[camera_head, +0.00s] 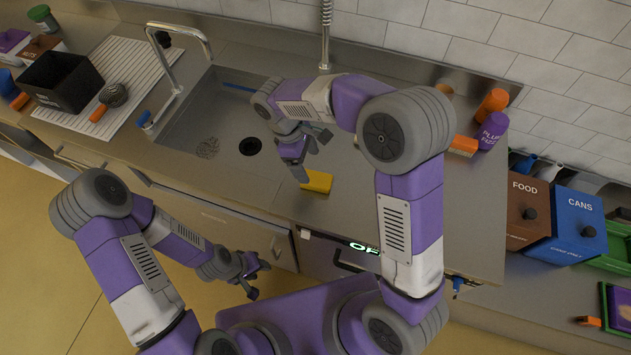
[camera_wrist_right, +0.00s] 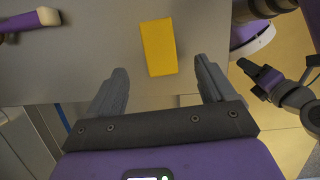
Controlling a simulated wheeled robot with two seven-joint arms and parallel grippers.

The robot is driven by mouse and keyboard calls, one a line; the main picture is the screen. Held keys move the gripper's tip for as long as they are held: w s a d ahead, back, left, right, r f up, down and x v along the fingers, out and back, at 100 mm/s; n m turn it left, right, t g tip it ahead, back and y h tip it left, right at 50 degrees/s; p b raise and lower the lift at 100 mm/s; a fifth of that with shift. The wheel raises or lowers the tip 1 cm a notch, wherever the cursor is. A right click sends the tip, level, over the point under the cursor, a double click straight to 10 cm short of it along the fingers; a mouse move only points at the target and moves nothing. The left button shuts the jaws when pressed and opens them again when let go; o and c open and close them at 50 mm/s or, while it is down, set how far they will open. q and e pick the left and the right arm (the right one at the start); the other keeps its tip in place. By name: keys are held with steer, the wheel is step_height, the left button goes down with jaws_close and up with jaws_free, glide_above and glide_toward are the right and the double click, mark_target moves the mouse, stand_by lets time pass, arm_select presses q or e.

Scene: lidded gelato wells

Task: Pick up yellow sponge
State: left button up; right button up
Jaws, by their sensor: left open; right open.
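The yellow sponge (camera_head: 317,181) lies flat on the steel counter, just right of the sink and near the counter's front edge. In the right wrist view the sponge (camera_wrist_right: 158,47) lies beyond the fingertips, between their lines, with nothing touching it. My right gripper (camera_head: 303,166) is open and empty above the counter, close to the sponge; its two fingers (camera_wrist_right: 160,80) show apart in the wrist view. My left gripper (camera_head: 252,277) is open and empty, low in front of the cabinets, away from the sponge.
The sink (camera_head: 215,120) is left of the sponge. A purple-handled brush (camera_wrist_right: 32,20) lies on the counter. A purple bottle (camera_head: 492,131) and an orange-and-white item (camera_head: 463,145) stand at the back right. Brown food (camera_head: 527,215) and blue cans (camera_head: 575,225) bins stand far right.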

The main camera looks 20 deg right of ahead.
mark_target(316, 178)
steer(key=b+x, duration=0.1)
steer(key=x, duration=0.6)
steer(key=shift+f, duration=0.25)
steer(key=c, duration=1.1)
